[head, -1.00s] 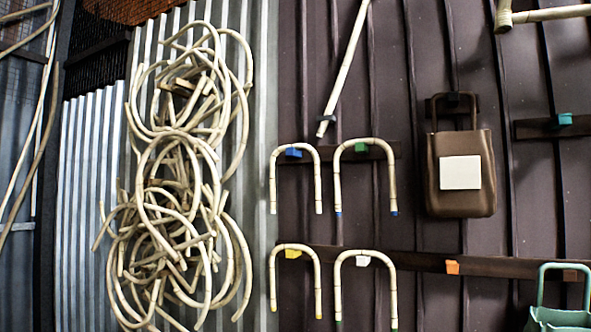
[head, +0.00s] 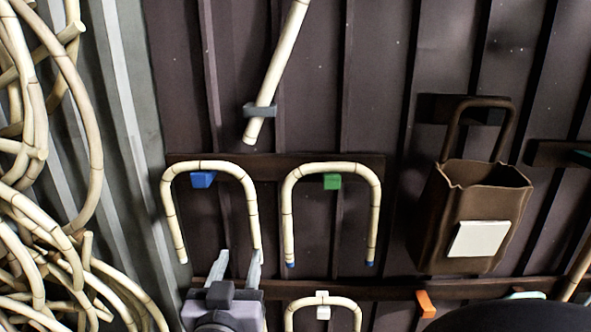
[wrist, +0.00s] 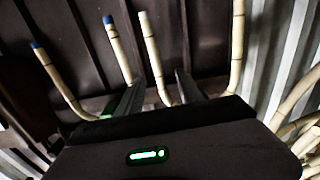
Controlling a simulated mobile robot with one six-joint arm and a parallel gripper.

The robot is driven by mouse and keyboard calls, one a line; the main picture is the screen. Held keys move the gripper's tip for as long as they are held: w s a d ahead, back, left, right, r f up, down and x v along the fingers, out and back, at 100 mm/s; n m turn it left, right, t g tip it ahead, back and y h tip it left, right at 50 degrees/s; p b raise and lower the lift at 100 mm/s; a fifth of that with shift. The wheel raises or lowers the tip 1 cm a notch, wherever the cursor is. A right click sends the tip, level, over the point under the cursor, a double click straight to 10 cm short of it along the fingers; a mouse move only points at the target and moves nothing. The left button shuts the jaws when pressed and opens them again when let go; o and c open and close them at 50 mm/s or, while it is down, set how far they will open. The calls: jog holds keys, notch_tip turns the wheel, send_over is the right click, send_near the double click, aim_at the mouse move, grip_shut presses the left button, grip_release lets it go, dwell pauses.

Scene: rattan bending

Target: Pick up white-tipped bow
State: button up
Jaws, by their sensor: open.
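The white-tipped bow (head: 210,166), a pale jointed rattan arch, hangs over a blue peg (head: 203,180) on the dark wall, legs down. Its left tip shows white in the head view; its right tip is hidden behind a finger. My gripper (head: 238,262) is open just below and in front of its right leg. In the wrist view, which shows the bow (wrist: 150,50) inverted, that leg appears between my fingers (wrist: 157,80); I cannot tell whether they touch it. A blue-tipped bow (head: 333,168) hangs to the right over a green peg (head: 332,182).
Another bow (head: 300,304) hangs below on a white peg (head: 323,312). A slanted pole (head: 278,70) is above. A brown bag (head: 440,225) hangs at right. Tangled rattan hoops (head: 40,150) crowd the left side. An orange peg (head: 425,304) is bare.

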aim_at(255, 223)
jog(key=w+p, duration=0.1)
jog(key=w, duration=0.3)
jog(key=w+p, duration=0.2)
jog(key=w, duration=0.2)
jog(key=w+r+p, duration=0.1)
jog(key=w+p, duration=0.1)
jog(key=w, duration=0.2)
jog(key=shift+w+d+r, duration=0.1)
jog(key=shift+w+d, duration=0.15)
jog(key=shift+w, duration=0.05)
jog(key=w, duration=0.1)
jog(key=w+f, duration=0.1)
jog(key=shift+w+a+p, duration=0.3)
jog(key=shift+s+r, duration=0.1)
jog(key=shift+s, duration=0.05)
jog(key=shift+s+d, duration=0.1)
jog(key=shift+s, duration=0.05)
jog(key=c, duration=0.3)
grip_shut()
